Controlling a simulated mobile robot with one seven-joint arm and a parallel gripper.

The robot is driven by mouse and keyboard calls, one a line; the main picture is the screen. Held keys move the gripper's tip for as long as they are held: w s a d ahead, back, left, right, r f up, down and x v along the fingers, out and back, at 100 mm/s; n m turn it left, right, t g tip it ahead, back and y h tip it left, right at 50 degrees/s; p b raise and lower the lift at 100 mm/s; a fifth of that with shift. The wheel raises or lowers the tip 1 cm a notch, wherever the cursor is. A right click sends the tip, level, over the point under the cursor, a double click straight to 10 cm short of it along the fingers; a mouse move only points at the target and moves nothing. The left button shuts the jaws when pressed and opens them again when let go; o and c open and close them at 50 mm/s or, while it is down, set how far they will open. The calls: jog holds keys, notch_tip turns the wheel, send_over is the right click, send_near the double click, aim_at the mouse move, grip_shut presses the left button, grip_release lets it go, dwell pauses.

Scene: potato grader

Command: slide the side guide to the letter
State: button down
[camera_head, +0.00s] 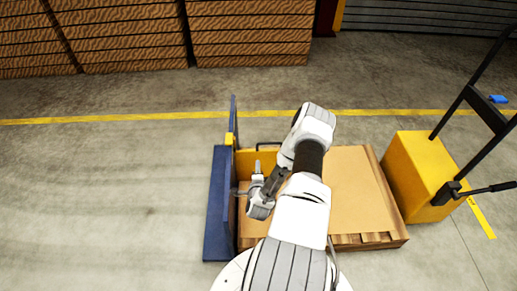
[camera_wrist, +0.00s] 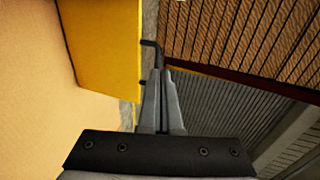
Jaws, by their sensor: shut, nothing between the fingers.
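A yellow upright panel (camera_head: 244,160) with a black bent handle (camera_head: 270,143) stands at the back of a tan board; it looks like the side guide. In the wrist view the yellow panel (camera_wrist: 105,40) fills the upper left, and the handle (camera_wrist: 151,45) sticks out from its edge. My gripper (camera_head: 257,165) is near the panel, beside the blue wall. Its fingers (camera_wrist: 160,75) are shut and empty, overlapping part of the handle in the wrist view; I cannot tell whether they touch it. No letter is readable in either view.
A blue upright wall (camera_head: 217,205) with a small yellow piece borders the board's left side. The tan board (camera_head: 350,180) has a wooden edge. A yellow pallet truck (camera_head: 415,170) stands at right. Stacked wooden crates (camera_head: 120,35) are at the back. The floor at left is clear.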

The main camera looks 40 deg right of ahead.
jog(key=b, duration=0.6)
send_near(259, 144)
jog(key=x, duration=0.6)
jog(key=shift+w+f, duration=0.15)
jog(key=shift+f, duration=0.05)
jog(key=shift+w+d, duration=0.15)
jog(key=shift+d, duration=0.05)
